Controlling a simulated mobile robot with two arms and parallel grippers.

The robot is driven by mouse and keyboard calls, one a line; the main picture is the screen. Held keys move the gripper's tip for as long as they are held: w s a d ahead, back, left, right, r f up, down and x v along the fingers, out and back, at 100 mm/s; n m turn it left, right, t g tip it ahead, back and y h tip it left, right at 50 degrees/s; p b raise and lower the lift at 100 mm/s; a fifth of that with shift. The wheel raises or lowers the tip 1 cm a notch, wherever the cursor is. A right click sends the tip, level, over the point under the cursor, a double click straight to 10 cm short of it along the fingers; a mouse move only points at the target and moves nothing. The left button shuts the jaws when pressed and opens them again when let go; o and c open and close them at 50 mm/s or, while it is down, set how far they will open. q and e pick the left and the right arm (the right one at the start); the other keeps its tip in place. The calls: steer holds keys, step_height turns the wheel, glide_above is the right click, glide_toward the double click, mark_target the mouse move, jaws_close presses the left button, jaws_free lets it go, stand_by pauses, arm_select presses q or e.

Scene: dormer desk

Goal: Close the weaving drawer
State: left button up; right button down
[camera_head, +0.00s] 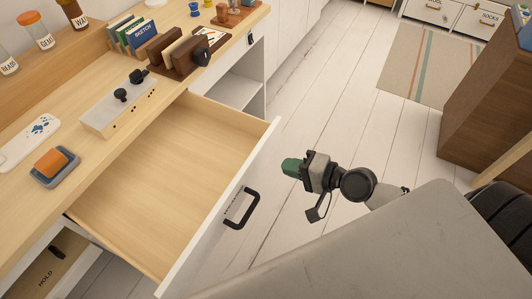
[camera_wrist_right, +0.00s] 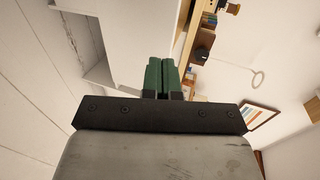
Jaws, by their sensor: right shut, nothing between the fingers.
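The wide wooden drawer (camera_head: 185,148) is pulled far out from under the desk top, and its inside is empty. Its white front (camera_head: 203,240) carries a black bar handle (camera_head: 242,209) and a small label that I cannot read clearly. My right gripper (camera_head: 291,166) is to the right of the drawer front, apart from it and from the handle. Its green fingers are shut together with nothing between them, as the right wrist view (camera_wrist_right: 161,77) also shows. My left gripper is not in view.
The desk top (camera_head: 95,160) holds a grey box with black knobs (camera_head: 118,106), an orange block on a grey tray (camera_head: 53,163) and a wooden rack (camera_head: 182,56). A lower drawer marked HOLD (camera_head: 47,275) is at the lower left. The floor (camera_head: 330,100) beside my gripper is clear.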

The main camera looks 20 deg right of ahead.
mark_target(257, 156)
arm_select(q)
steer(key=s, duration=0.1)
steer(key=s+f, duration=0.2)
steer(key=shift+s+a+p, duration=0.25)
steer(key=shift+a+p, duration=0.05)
steer(key=shift+p, duration=0.1)
arm_select(e)
steer(key=x, duration=0.4)
steer(key=r+x, duration=0.1)
steer(key=x, duration=0.2)
steer(key=shift+w, duration=0.1)
steer(key=shift+a, duration=0.1)
